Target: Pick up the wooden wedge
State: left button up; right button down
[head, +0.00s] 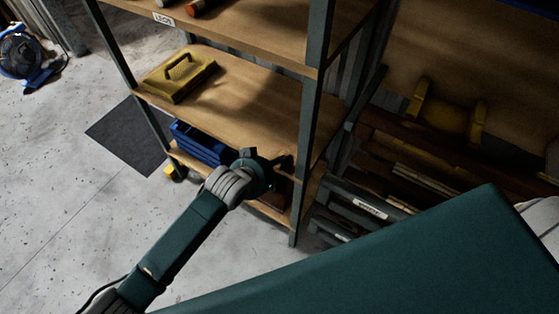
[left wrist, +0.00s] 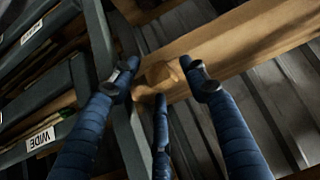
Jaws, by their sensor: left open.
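My left gripper (head: 282,163) is at the front right of the lower part of the shelf unit, close to a dark green post. In the left wrist view, the left gripper (left wrist: 157,82) is open, its blue fingers spread apart. A small tan wooden piece (left wrist: 160,73) shows between the fingertips, against the edge of a wooden shelf board (left wrist: 245,48). Its shape is partly hidden, so I cannot tell for sure that it is the wooden wedge. No wedge can be made out in the head view. My right gripper is not in view.
The shelf unit (head: 245,95) carries a yellow tool case (head: 180,77) and, lower down, blue bins (head: 200,142). A labelled rack (head: 368,209) with long stock stands to the right. Grey floor (head: 60,175) is open at left, with a dark mat (head: 127,136).

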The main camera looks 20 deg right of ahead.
pick_arm(q)
jog(key=shift+c, duration=0.3)
jog(key=c, duration=0.8)
jog(key=shift+c, duration=0.2)
